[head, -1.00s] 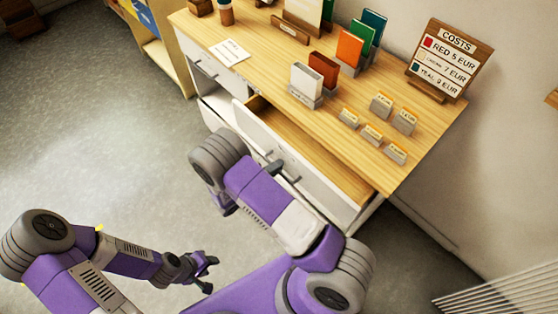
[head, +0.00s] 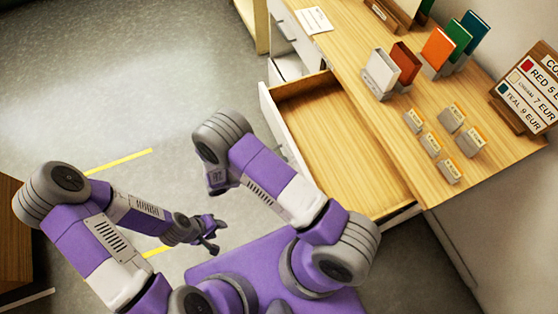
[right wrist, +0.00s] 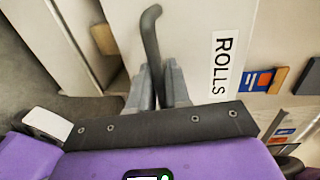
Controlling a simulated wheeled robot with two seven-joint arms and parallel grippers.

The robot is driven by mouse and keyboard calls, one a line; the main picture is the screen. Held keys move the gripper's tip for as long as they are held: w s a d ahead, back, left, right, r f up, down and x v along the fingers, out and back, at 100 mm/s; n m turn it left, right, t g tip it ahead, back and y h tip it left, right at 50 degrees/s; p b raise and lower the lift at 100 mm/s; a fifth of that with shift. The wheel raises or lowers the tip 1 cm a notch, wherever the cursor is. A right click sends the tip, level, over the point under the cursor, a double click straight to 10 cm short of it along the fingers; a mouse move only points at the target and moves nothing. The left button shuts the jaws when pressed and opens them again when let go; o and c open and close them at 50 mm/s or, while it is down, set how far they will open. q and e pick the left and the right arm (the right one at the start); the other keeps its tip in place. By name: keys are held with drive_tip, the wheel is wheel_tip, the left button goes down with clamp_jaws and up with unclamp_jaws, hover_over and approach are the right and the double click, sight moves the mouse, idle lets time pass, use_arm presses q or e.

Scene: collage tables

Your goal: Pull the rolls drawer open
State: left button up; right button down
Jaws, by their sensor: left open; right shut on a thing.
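The rolls drawer (head: 345,150) is pulled well out of the wooden-topped desk in the head view, and the part of its inside that shows is bare wood. In the right wrist view its white front (right wrist: 190,35) carries a ROLLS label (right wrist: 220,65) and a dark curved bar handle (right wrist: 151,45). My right gripper (right wrist: 160,75) is shut on the handle near one end. In the head view my right arm hides the handle and that gripper. My left gripper (head: 210,232) is open and empty, low over the floor, away from the desk.
The desktop (head: 400,125) holds several small grey card holders (head: 450,118), coloured cards in stands (head: 438,48), a paper sheet (head: 314,20) and a costs sign (head: 530,88). Open grey floor (head: 120,90) lies left of the desk. A brown wooden piece (head: 14,235) stands at the left edge.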

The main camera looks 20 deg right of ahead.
drive_tip(key=c, duration=1.3)
unclamp_jaws()
drive_tip(key=v, duration=0.7)
drive_tip(key=shift+a+r, duration=0.1)
drive_tip(key=shift+a, duration=0.25)
drive_tip(key=shift+s, duration=0.15)
